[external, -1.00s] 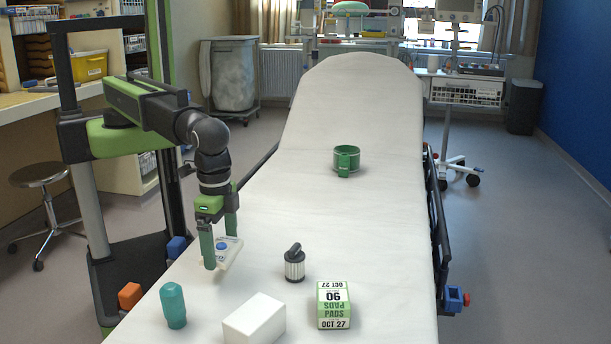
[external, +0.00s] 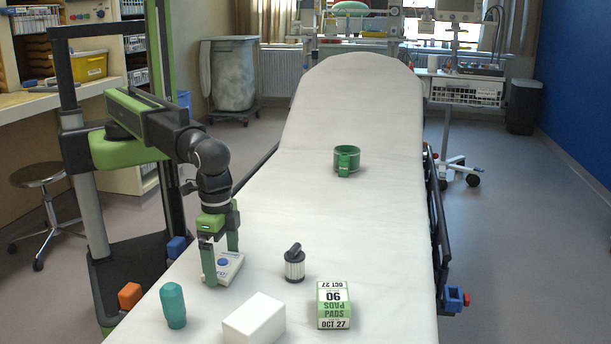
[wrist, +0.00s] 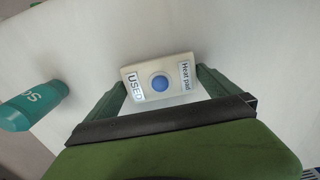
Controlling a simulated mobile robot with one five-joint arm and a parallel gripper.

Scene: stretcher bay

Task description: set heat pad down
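The heat pad (external: 228,266) is a small off-white block with a blue round button, at the left side of the stretcher's near half. It lies about flat, at or very close to the sheet. In the wrist view the heat pad (wrist: 160,83) shows the labels "Heat pad" and "USED". My gripper (external: 221,262) points down with one green finger at each end of the pad. In the wrist view my gripper's fingers (wrist: 162,80) meet the pad's two ends with no clear gap, so it looks shut on the pad.
A teal bottle (external: 173,306), a white box (external: 254,320), a black-topped canister (external: 294,264) and a green-white pads box (external: 333,305) stand nearby on the stretcher (external: 350,230). A green cup (external: 346,160) is farther back. The sheet between cup and canister is clear.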

